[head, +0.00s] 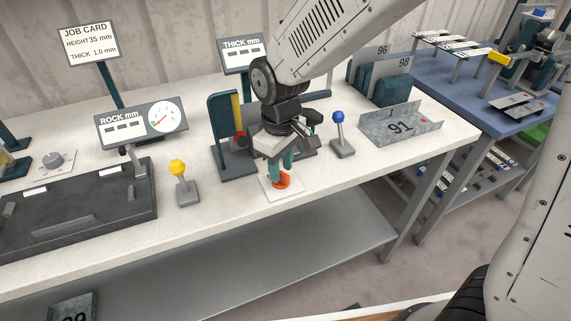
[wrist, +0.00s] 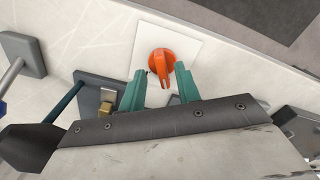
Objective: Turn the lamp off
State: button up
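An orange-red rotary knob (wrist: 161,62) sits on a square white plate (wrist: 190,45) on the bench top. In the head view the knob (head: 281,182) shows just below my gripper's fingertips, near the bench's front edge. My gripper (head: 281,164) points down with its teal fingers apart. In the wrist view the two fingertips (wrist: 160,80) stand open on either side of the knob's near end, with nothing between them that is gripped. I cannot tell whether a finger touches the knob. No lamp can be made out in either view.
A yellow-knobbed lever (head: 177,168) stands left of my gripper and a blue-knobbed lever (head: 338,118) stands right. A teal and grey fixture (head: 225,125) is close behind. The bench front (head: 225,215) is clear.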

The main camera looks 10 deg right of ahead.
aim_at(281, 171)
notch_tip(281, 171, up, 7)
jog(key=shift+r, duration=0.2)
dwell(0.5)
